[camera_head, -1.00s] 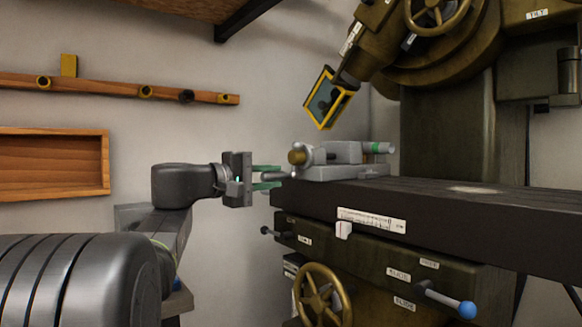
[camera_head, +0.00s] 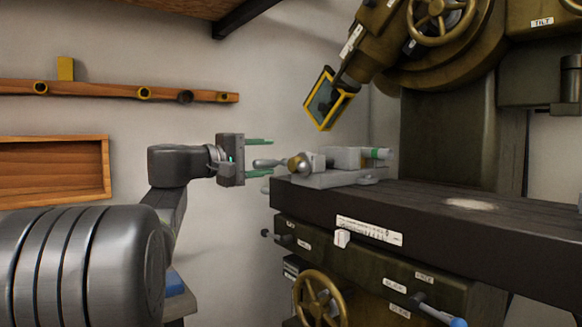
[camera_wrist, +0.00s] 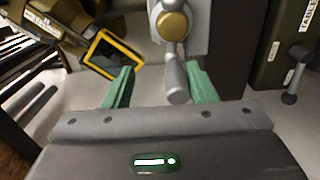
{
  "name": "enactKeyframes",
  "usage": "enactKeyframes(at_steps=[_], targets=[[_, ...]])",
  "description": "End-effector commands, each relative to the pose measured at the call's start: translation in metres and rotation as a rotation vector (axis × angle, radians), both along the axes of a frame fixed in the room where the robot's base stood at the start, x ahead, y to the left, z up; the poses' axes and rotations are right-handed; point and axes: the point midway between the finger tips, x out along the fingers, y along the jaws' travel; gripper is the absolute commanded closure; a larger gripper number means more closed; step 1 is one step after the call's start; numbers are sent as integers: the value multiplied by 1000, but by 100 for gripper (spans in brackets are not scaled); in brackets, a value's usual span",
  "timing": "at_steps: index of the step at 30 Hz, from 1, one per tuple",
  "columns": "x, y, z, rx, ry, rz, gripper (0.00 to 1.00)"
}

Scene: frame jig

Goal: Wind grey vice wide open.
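The grey vice (camera_head: 340,158) sits on the left end of the dark machine table. A brass-coloured screw end (camera_head: 299,164) faces my gripper, and it also shows in the wrist view (camera_wrist: 172,25). A grey crank handle (camera_head: 268,163) sticks out from it toward my gripper. My gripper (camera_head: 260,157) is just left of the vice with its green fingers apart. In the wrist view, the handle (camera_wrist: 176,82) lies between the fingertips, close to the right finger. I cannot tell whether it touches that finger. The vice jaws are too small to judge their gap.
The machine table (camera_head: 430,205) extends right. A yellow-framed guard (camera_head: 326,100) hangs above the vice and shows left in the wrist view (camera_wrist: 112,54). A brass handwheel (camera_head: 320,300) is below the table. Open space lies left of the vice.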

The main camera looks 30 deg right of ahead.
Motion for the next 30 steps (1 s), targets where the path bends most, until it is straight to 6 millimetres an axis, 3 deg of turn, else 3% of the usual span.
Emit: enactKeyframes(at_steps=[14, 30], targets=[[0, 3, -1, 2, 2, 0, 49], [-5, 72, -2, 3, 2, 1, 49]])
